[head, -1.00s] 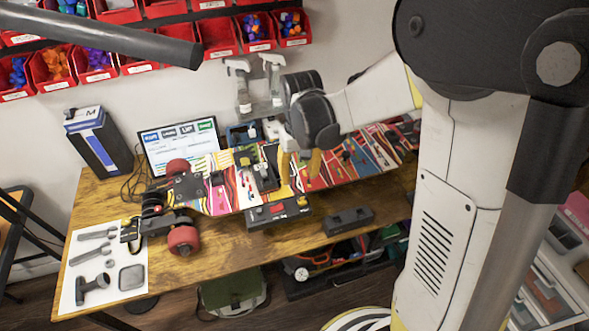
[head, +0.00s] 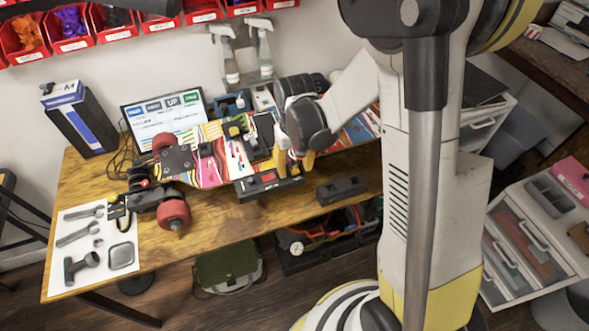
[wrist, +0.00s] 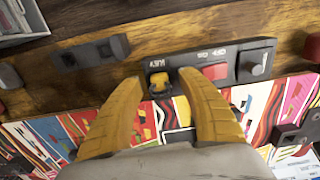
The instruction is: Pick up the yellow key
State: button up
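The small yellow key (wrist: 158,84) sits in the KEY-labelled end of a black control box (wrist: 222,62), which also carries a red part and a grey knob. In the head view the box (head: 268,186) lies at the skateboard's near edge. My gripper (wrist: 161,77) has two yellow fingers, apart, with the key between and slightly below their tips in the wrist view. Gaps show on both sides, so the fingers do not appear to touch it. In the head view my gripper (head: 293,168) is over the box's right end, and the key cannot be made out there.
A colourful skateboard (head: 207,165) with red wheels spans the wooden table (head: 215,220). A separate dark block (head: 342,189) lies right of the box. Tools lie on a white mat (head: 72,228) at left. A monitor (head: 165,115) and spray bottles stand behind.

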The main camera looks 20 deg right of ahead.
aim_at(295, 162)
grip_shut()
jog(key=shift+r, duration=0.1)
jog(key=shift+r+p, duration=0.35)
jog(key=shift+r, duration=0.25)
notch_tip(295, 162, up, 3)
jog(key=shift+r+p, duration=0.1)
jog(key=shift+p, duration=0.65)
jog(key=s+d+r+p, duration=0.3)
jog(key=s+d+r, duration=0.3)
jog(key=s+d, duration=0.2)
jog(key=shift+s+r, duration=0.15)
jog(key=shift+r, duration=0.05)
